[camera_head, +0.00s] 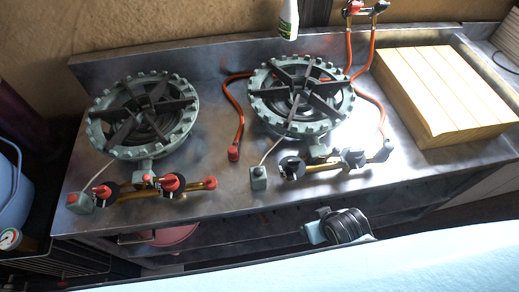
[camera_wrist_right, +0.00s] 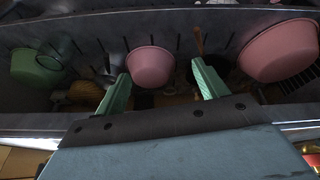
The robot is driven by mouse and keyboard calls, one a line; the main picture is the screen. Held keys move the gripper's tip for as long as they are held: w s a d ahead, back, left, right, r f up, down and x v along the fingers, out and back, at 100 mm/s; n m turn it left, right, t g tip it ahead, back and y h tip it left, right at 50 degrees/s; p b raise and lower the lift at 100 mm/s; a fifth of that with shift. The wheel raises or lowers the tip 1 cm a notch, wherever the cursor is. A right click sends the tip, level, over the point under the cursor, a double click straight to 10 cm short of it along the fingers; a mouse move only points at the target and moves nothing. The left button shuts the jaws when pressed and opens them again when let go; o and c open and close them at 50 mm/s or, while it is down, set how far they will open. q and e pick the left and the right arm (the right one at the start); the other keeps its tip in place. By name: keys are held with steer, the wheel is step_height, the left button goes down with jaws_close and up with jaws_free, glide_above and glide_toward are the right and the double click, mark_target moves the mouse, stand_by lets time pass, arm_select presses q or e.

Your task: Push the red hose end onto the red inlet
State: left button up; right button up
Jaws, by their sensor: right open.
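The red hose end (camera_head: 234,152) lies loose on the metal counter between the two burners. Its orange-red hose (camera_head: 228,90) curves back behind the right burner. The red inlet (camera_head: 210,183) is the red tip at the right end of the left burner's brass pipe (camera_head: 190,187), apart from the hose end and to its lower left. In the right wrist view my right gripper (camera_wrist_right: 160,75) is open and empty, its two green fingers spread before the shelf under the counter. Its fingers do not show in the head view. My left gripper is not in view.
The left burner (camera_head: 143,115) has red knobs; the right burner (camera_head: 300,95) has black ones and a hose on its grey inlet (camera_head: 387,149). A wooden board (camera_head: 435,85) lies at right, a bottle (camera_head: 288,18) at back. Pink bowls (camera_wrist_right: 150,66) stand on the shelf below.

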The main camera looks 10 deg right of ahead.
steer(key=w+a+r+t, duration=0.2)
steer(key=w+r, duration=0.2)
steer(key=r, duration=0.3)
steer(key=w+a+r+t, duration=0.2)
steer(key=w+r+t, duration=0.1)
steer(key=w+r, duration=0.2)
steer(key=w+a+r+t, duration=0.2)
steer(key=w+r, duration=0.3)
steer(key=r, duration=0.4)
steer(key=shift+w+a+t+y, duration=0.1)
steer(key=shift+a+t+y, duration=0.25)
steer(key=shift+a, duration=0.25)
steer(key=w+a+r+n+t+y, duration=0.3)
steer(key=a+r+y, duration=0.1)
steer(key=a+r, duration=0.35)
steer(key=w+a+r+n+t+y, duration=0.35)
steer(key=a+r, duration=0.25)
steer(key=a, duration=0.3)
steer(key=s+a+r+n+g+y, duration=0.1)
steer(key=s+a+n+g+y, duration=0.2)
steer(key=a+n+g+y, duration=0.35)
steer(key=s+a+r+n+g+y, duration=0.2)
steer(key=s+a+n+g+y, duration=0.25)
steer(key=a+n, duration=0.35)
steer(key=n+g+h, duration=0.7)
steer(key=n+h, duration=0.1)
steer(key=h, duration=1.2)
glide_above(232, 149)
step_height(232, 149, down, 20)
steer(key=shift+f, duration=0.25)
